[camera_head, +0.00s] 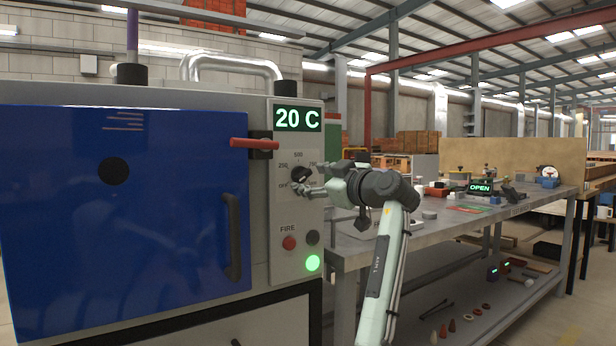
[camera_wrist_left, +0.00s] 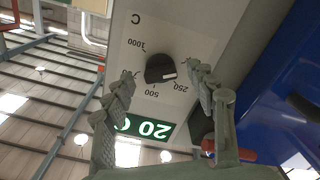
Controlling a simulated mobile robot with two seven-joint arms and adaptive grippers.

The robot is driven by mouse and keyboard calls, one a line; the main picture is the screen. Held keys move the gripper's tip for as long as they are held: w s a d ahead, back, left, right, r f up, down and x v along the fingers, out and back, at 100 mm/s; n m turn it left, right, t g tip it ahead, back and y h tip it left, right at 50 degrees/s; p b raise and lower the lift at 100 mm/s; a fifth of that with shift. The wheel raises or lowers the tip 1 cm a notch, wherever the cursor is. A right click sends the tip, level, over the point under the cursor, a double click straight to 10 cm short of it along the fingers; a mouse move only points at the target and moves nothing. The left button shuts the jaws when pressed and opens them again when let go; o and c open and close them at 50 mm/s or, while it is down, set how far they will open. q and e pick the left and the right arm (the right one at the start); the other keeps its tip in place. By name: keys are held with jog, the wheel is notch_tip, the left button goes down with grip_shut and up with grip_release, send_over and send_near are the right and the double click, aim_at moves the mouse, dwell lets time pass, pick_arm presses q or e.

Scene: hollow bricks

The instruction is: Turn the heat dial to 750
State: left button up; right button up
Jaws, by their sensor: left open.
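The heat dial (camera_head: 300,174) is a black knob on the oven's grey panel, ringed by numbers. In the left wrist view, which is upside down, the dial (camera_wrist_left: 158,68) carries a white mark on its 250 side. The 750 label is hidden there behind a finger. My left gripper (camera_head: 311,178) is open in front of the panel. In the wrist view the left gripper (camera_wrist_left: 161,72) has one finger on each side of the dial, with gaps showing; contact is not visible. The display (camera_head: 298,118) reads 20 C. My right gripper is out of view.
A blue oven door (camera_head: 150,200) with a black handle (camera_head: 233,238) is left of the panel. A red lever (camera_head: 254,143) juts out near the dial. Below are a red FIRE button (camera_head: 289,243) and a lit green one (camera_head: 312,263). A cluttered workbench (camera_head: 430,232) stands right.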

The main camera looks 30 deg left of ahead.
pick_arm(q)
jog(key=shift+x, duration=0.95)
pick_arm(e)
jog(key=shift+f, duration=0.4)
pick_arm(q)
jog(key=shift+c, duration=0.6)
jog(key=c, duration=1)
jog(key=shift+c, duration=0.2)
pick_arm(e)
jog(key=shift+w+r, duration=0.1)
